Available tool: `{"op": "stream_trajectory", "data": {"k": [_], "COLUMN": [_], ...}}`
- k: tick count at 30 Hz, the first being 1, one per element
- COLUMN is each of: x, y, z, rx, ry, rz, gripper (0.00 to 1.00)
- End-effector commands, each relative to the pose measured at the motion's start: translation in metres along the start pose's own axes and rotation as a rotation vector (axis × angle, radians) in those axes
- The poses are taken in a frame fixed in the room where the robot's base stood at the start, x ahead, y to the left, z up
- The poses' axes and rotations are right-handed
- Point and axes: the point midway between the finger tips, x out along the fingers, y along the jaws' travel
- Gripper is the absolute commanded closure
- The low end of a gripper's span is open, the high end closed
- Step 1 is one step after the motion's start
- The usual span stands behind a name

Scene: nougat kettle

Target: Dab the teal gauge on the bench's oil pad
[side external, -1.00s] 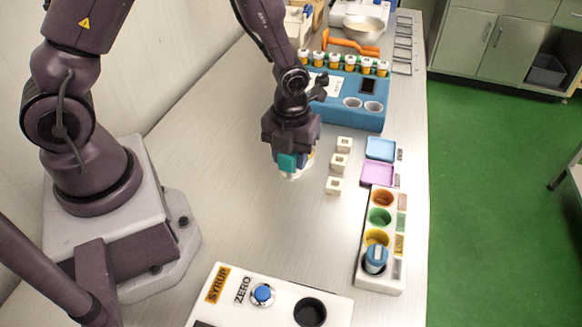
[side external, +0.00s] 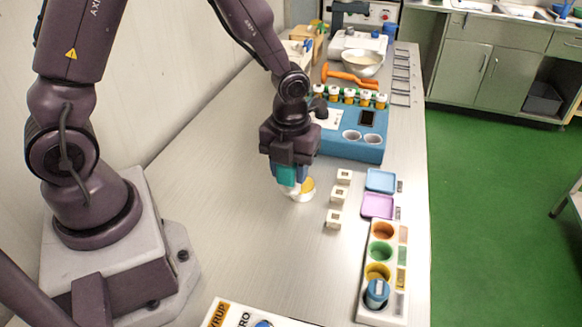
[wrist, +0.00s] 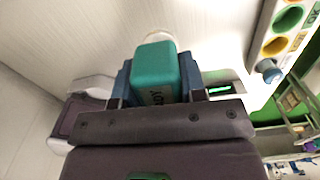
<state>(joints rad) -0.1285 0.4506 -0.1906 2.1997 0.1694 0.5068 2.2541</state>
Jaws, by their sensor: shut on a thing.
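My gripper (side external: 289,168) is shut on the teal gauge (side external: 287,176), which hangs below the jaws. In the wrist view the teal block (wrist: 155,70) sits between the two blue-grey fingers, with dark lettering on its near side. Just below and to the right of the gauge in the side view is a small round white dish with a yellow patch (side external: 307,186), which looks like the oil pad. The gauge partly covers it. Whether the gauge's lower end touches it I cannot tell. A pale rim (wrist: 160,37) shows past the gauge in the wrist view.
Several small white blocks (side external: 338,197) stand to the right. Beyond are a blue tray (side external: 381,180), a purple tray (side external: 378,206) and a rack of coloured wells (side external: 367,300) holding a blue piece. A blue machine (side external: 367,150) stands behind. The bench at left front is clear.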

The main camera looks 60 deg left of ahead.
Motion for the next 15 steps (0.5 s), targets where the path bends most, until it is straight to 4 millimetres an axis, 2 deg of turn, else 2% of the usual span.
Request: {"op": "stream_trajectory", "data": {"k": [2,9,12,15], "x": [0.005,0.010,0.007,0.006], "y": [0.008,0.017,0.015,0.013], "z": [0.009,0.075,0.091,0.096], "rx": [-0.038,-0.073,-0.037,0.003], "ry": [0.011,0.008,-0.001,-0.006], "rz": [0.002,-0.015,-0.014,-0.004], "gripper": [0.79,0.79,0.79,0.79]}}
